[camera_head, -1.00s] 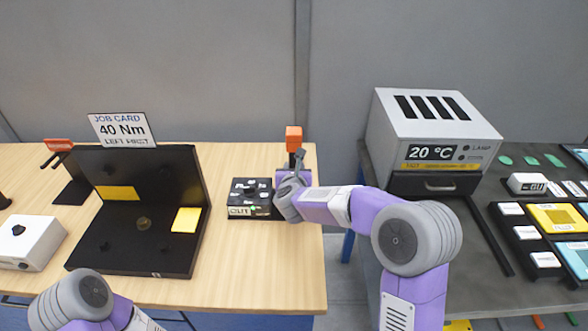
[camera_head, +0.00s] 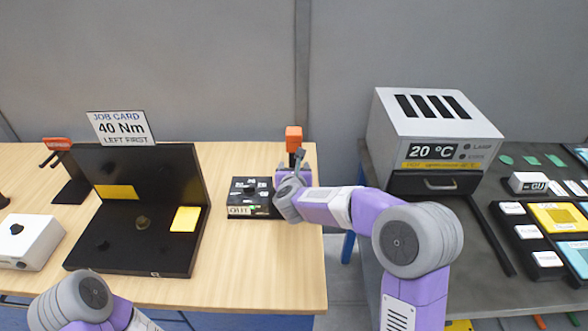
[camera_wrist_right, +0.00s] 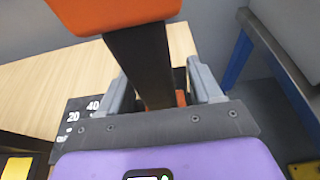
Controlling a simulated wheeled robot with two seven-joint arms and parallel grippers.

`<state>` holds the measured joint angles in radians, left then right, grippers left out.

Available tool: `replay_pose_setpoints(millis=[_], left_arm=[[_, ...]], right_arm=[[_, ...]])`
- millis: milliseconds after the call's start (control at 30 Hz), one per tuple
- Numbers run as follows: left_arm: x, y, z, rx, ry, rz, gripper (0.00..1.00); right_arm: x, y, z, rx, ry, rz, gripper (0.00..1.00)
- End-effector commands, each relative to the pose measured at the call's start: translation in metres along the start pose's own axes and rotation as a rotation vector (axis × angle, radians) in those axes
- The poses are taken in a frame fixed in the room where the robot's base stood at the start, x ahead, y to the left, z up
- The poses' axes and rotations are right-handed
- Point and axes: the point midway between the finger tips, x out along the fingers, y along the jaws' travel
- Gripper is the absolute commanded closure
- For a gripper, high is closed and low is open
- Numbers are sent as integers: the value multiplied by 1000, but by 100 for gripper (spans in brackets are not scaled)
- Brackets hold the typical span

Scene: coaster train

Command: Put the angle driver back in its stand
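An orange block (camera_head: 293,139) on a dark upright shaft (camera_wrist_right: 145,65) stands at the right end of the wooden table; I cannot tell whether this is the angle driver. My right gripper (camera_wrist_right: 160,85) is at this shaft, one finger on each side. A gap and a bit of orange show by the right finger; whether the fingers grip anything is unclear. A black stand (camera_head: 75,188) with an orange-red top (camera_head: 57,144) and two dark prongs is at the table's left. My left arm shows at the lower left, its gripper out of view.
A black dial box (camera_head: 238,211) marked 20 and 40 sits left of my right gripper. A black fixture (camera_head: 125,262) with yellow pads and a job card (camera_head: 121,128) stands mid-left. A grey oven (camera_head: 425,125) is at right. The table front is clear (camera_head: 262,275).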

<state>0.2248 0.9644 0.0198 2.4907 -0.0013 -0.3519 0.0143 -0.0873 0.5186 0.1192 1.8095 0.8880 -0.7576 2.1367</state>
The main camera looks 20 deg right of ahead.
Motion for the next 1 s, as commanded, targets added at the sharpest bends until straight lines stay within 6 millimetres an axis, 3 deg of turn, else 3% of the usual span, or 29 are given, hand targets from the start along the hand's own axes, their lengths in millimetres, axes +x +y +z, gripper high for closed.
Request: replay_pose_setpoints(millis=[267, 700, 1000], left_arm=[[0, 0, 0, 0, 0, 0, 57], [-1, 0, 0, 0, 0, 0, 57], [-1, 1, 0, 0, 0, 0, 57]], right_arm=[[-1, 0, -6, -2, 12, 0, 36], [-64, 0, -1, -1, 3, 2, 36], [-76, 0, -1, 0, 3, 0, 36]])
